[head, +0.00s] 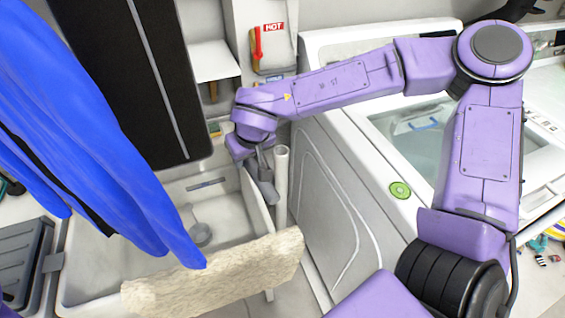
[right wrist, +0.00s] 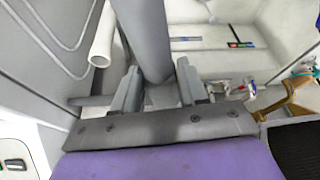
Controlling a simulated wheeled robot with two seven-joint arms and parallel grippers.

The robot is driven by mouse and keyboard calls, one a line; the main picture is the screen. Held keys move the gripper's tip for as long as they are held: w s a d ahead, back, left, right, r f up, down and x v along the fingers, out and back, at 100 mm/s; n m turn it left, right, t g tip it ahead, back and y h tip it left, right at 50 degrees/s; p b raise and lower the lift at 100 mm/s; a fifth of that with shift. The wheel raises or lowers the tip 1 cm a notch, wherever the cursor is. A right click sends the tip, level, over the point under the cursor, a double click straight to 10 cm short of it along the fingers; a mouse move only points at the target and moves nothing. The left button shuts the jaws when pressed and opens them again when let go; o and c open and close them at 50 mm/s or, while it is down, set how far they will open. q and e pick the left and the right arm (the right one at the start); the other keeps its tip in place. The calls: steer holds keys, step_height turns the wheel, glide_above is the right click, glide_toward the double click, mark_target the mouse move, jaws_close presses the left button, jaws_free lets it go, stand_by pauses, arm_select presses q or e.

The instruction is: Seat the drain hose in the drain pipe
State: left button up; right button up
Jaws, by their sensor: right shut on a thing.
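The drain pipe (head: 281,178) is a white upright tube standing between the sink and the washing machine. In the right wrist view the pipe (right wrist: 103,38) is at upper left. My right gripper (head: 260,178) is just left of the pipe's upper end, over the sink's right side. In the right wrist view my right gripper (right wrist: 156,92) is shut on a grey cylinder, which appears to be the drain hose (right wrist: 147,35). The hose is beside the pipe, apart from it in the wrist view. The hose's far end is not clear. My left gripper is not in view.
A white sink (head: 100,205) is at left, with a beige cloth (head: 225,275) over its front edge. Blue fabric (head: 90,140) hangs at left, near a black panel (head: 130,75). The washing machine (head: 335,200) is close to the pipe's right.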

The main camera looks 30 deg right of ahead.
steer(key=w+d+f+m+g+h+b, duration=0.1)
steer(key=w+d+m+b, duration=0.1)
steer(key=w+d+m, duration=0.4)
steer(key=w+d+f+m+g+h+b, duration=0.1)
steer(key=d+m+h+b, duration=0.15)
steer(key=d, duration=0.45)
steer(key=w+d+f+m+g+b, duration=0.1)
steer(key=w+d+m, duration=0.35)
steer(key=d, duration=0.25)
step_height(320, 180, down, 10)
steer(key=shift+s+r+m, duration=0.15)
steer(key=shift+m, duration=0.25)
steer(key=o, duration=1.1)
steer(key=shift+a, duration=0.1)
steer(key=v, duration=1.2)
steer(key=shift+a, duration=0.2)
steer(key=shift+r, duration=0.1)
